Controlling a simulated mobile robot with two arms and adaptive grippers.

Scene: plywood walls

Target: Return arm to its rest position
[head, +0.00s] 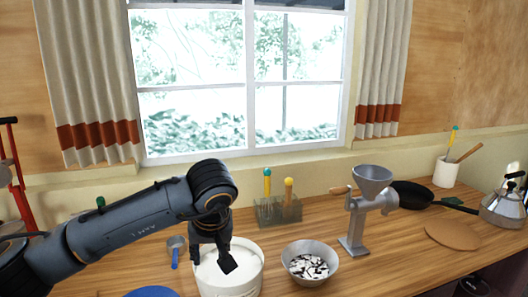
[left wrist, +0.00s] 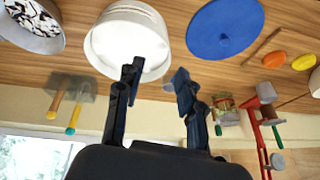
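My left arm reaches in from the left in the head view. Its left gripper (head: 213,262) points down over the white pot (head: 243,284) near the front of the counter. In the left wrist view the two fingers of the left gripper (left wrist: 157,78) stand apart with nothing held between them. One finger overlaps the white pot (left wrist: 110,38) in that view; I cannot tell whether they touch. I cannot make out my right gripper in either view.
A bowl of black and white pieces (head: 309,263) sits right of the pot, with a grey grinder (head: 357,215) behind it. A blue lid (left wrist: 225,30) lies beside the pot. A red stand (head: 20,178) is far left. A wooden board (head: 452,235) lies right.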

